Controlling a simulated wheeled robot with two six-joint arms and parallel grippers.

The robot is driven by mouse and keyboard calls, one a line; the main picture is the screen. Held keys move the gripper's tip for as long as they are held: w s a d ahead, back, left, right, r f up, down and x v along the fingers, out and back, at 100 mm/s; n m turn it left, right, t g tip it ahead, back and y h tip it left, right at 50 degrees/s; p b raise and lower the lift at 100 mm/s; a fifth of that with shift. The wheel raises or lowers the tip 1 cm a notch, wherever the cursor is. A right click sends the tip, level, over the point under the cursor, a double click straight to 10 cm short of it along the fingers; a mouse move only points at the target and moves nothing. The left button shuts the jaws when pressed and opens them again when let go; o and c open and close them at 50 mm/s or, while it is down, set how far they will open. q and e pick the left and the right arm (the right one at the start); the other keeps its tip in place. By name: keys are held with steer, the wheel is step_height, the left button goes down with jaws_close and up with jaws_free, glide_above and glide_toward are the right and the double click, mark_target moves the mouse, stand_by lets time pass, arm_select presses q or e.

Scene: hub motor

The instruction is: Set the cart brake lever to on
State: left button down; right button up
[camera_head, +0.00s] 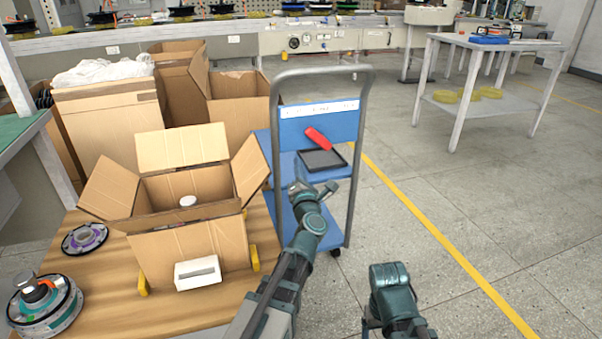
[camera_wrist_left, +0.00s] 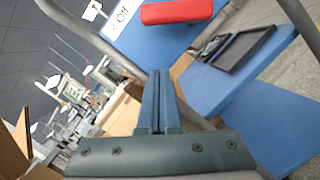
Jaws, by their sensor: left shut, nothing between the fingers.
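The blue cart (camera_head: 290,133) with a grey tube handle stands in the middle of the head view. Its red brake lever (camera_head: 318,138) lies aslant on the blue front panel, below a white label strip (camera_head: 318,109). In the left wrist view the red lever (camera_wrist_left: 177,12) is at the top, right of a label that seems to read "Off" (camera_wrist_left: 121,13). My left gripper (camera_head: 312,188) is below the lever, in front of the cart, apart from it. Its fingers (camera_wrist_left: 159,75) are shut and empty.
A black tray (camera_head: 322,160) rests on the cart's upper blue shelf. An open cardboard box (camera_head: 190,245) stands on the wooden table left of the cart. The cart's grey handle posts (camera_head: 354,160) flank the panel. The floor to the right is clear up to a white table (camera_head: 490,45).

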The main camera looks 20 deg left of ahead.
mark_target(316, 135)
arm_select(q)
steer(key=w+r+p, duration=0.3)
steer(key=w, duration=0.2)
steer(key=shift+w+d+r, duration=0.3)
steer(key=shift+r+m+p, duration=0.3)
steer(key=shift+m+p, duration=0.1)
steer(key=shift+p, duration=0.2)
